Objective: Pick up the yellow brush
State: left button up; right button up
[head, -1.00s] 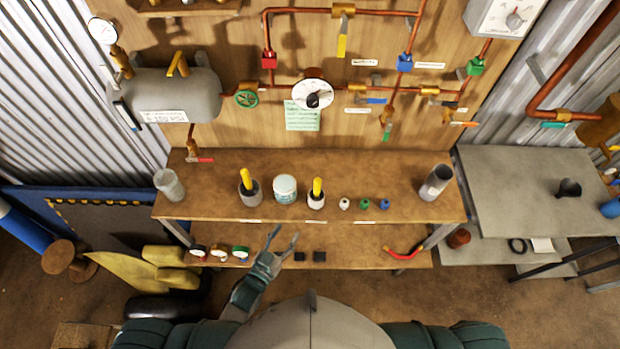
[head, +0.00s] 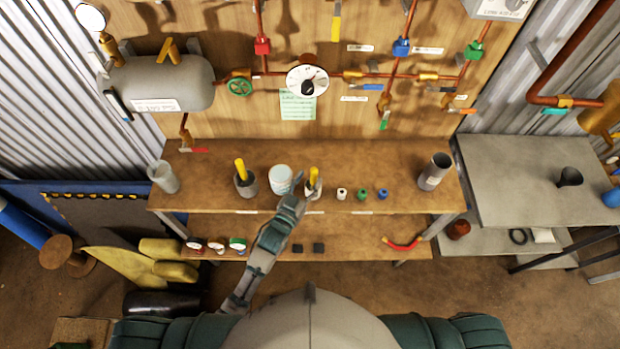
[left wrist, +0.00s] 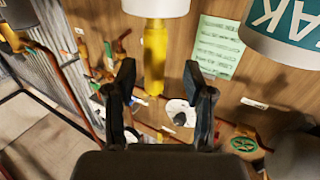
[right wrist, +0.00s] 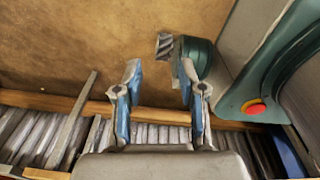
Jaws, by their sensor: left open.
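Two yellow handles stand upright in cups on the bench's upper shelf, and I cannot tell which belongs to the brush. One handle (head: 313,177) rises from a small pale cup (head: 314,193); the other handle (head: 240,167) rises from a dark grey cup (head: 247,186) farther left. My left gripper (head: 306,187) is open at the pale cup. In the left wrist view, the yellow handle (left wrist: 155,60) shows between and beyond the fingers (left wrist: 161,80), not gripped; its bristle end is hidden. My right gripper (right wrist: 160,72) is open and empty, seen only in its own wrist view.
A white tin (head: 281,179) stands close to the left of the pale cup. Small white, green and blue fittings (head: 363,194) lie to the right, then a grey cup (head: 434,172). Pipes and a dial (head: 307,81) fill the wall behind. The shelf (head: 400,197) has bare room.

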aim_at(315, 179)
pick_arm(q)
jog(key=shift+w+d, duration=1.05)
jog(key=shift+d, duration=0.1)
jog(key=shift+w+d, duration=0.1)
jog(key=shift+d, duration=0.25)
jog(key=shift+a, duration=0.5)
jog(key=c, duration=0.4)
jog(key=shift+a, duration=0.3)
jog(key=c, duration=0.4)
jog(key=shift+a, duration=0.2)
grip_shut()
jog(key=shift+d, duration=0.15)
jog(key=shift+d+r, duration=0.25)
jog(key=shift+r, duration=0.05)
jog(key=r, duration=0.5)
jog(key=shift+d, duration=0.4)
jog(key=r, duration=0.2)
jog(key=a+r, duration=0.1)
jog(key=shift+r+p, duration=0.3)
jog(key=shift+r, duration=0.1)
jog(key=shift+a+r, duration=0.2)
jog(key=shift+r, duration=0.1)
jog(key=shift+d, duration=0.55)
jog(key=shift+a, duration=0.25)
pick_arm(e)
jog(key=shift+d+r, duration=0.25)
jog(key=shift+d, duration=0.45)
